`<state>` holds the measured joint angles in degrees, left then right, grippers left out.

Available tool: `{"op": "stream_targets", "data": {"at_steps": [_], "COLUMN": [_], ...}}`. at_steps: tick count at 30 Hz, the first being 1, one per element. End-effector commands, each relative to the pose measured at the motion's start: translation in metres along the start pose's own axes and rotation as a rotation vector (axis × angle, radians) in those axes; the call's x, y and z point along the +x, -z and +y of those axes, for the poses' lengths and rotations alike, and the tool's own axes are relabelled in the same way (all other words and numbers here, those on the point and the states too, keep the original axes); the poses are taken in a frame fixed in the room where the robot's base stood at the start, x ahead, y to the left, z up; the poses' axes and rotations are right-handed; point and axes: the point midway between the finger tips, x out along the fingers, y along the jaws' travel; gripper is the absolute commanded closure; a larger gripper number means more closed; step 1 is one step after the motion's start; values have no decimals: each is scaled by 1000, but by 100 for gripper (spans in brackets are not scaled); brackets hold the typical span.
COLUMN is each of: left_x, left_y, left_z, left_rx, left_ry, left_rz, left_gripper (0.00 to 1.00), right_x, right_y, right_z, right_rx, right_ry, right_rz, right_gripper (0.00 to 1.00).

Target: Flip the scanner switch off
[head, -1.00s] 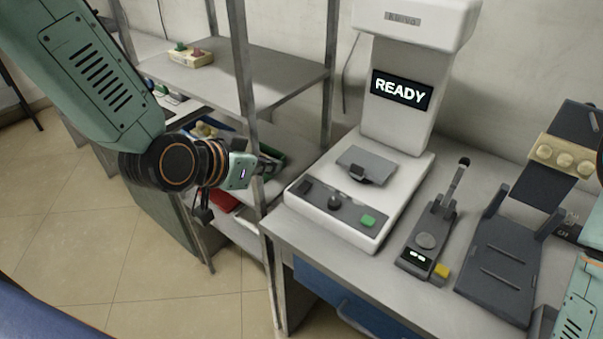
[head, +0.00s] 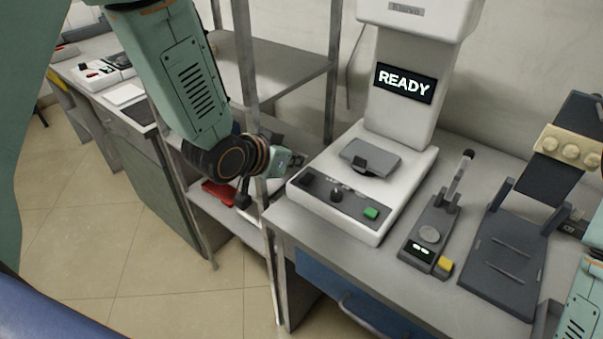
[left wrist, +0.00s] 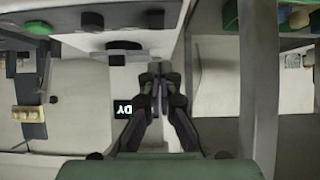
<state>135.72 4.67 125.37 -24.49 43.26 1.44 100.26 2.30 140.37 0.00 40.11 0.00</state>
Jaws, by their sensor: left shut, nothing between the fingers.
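The scanner (head: 400,115) is a white machine with a lit READY display (head: 405,83). Its front panel carries a small black switch-like part (head: 308,179), a dark knob (head: 336,194) and a green button (head: 371,213). The panel also shows along the top of the left wrist view, with the green button (left wrist: 38,27) at left. My left gripper (head: 299,158) is beside the scanner's left edge, close to the rack post, its fingers partly hard to see. In the left wrist view its fingers (left wrist: 155,75) are together and empty. My right gripper is not clearly seen.
A metal rack with an upright post (head: 246,90) stands left of the scanner. A small dark device with a yellow button (head: 445,264) and a dark stand (head: 500,262) lie to the scanner's right. A blue drawer (head: 350,298) is below the bench.

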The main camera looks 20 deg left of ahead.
Motion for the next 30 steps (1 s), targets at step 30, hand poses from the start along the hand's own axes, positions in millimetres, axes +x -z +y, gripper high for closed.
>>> {"op": "stream_targets", "data": {"at_steps": [30], "left_x": [44], "left_y": [-26], "left_z": [0], "left_rx": [1], "left_ry": [-1], "left_rz": [-52], "left_gripper": [100], "right_x": [-5], "right_y": [0], "right_z": [0], "right_rx": [0], "right_ry": [0], "right_rz": [0], "right_gripper": [60]}}
